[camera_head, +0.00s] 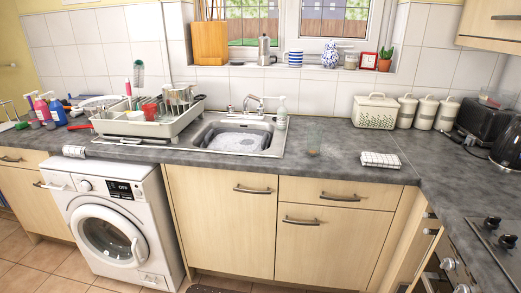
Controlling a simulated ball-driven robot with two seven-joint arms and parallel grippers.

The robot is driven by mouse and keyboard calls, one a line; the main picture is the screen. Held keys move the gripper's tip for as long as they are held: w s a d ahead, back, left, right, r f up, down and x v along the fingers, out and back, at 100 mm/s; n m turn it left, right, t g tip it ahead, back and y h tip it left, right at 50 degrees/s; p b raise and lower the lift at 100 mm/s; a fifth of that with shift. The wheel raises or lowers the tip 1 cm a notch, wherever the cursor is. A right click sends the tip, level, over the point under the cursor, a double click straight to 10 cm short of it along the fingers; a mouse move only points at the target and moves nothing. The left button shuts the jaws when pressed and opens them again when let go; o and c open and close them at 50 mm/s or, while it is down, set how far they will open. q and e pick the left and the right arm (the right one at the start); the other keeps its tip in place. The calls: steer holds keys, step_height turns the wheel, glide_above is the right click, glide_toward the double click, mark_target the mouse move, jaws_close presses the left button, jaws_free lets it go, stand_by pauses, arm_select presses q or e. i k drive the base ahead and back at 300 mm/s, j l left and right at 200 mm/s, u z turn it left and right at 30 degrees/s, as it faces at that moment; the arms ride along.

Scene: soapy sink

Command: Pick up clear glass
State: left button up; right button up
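I cannot make out a clear glass with certainty anywhere in the head view. The sink (275,152) is in the middle of the counter and holds white soapy foam (238,142); anything under the foam is hidden. A dish rack (143,129) stands left of the sink with a red cup (149,110) and other crockery in it, too small to tell apart fully. Neither of my grippers is in view.
A faucet (254,103) and a soap dispenser (282,113) stand at the sink's back edge. A folded checked cloth (380,160) lies on the right counter (335,140), mostly clear around it. Canisters (426,112), a toaster (483,122) and bottles at far left (57,110) border the counter.

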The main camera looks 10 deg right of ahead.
mark_target(315, 132)
steer(key=i+j+z, duration=0.15)
steer(key=i, duration=0.4)
steer(key=i+j+z, duration=0.2)
steer(key=i, duration=0.35)
steer(key=l, duration=0.1)
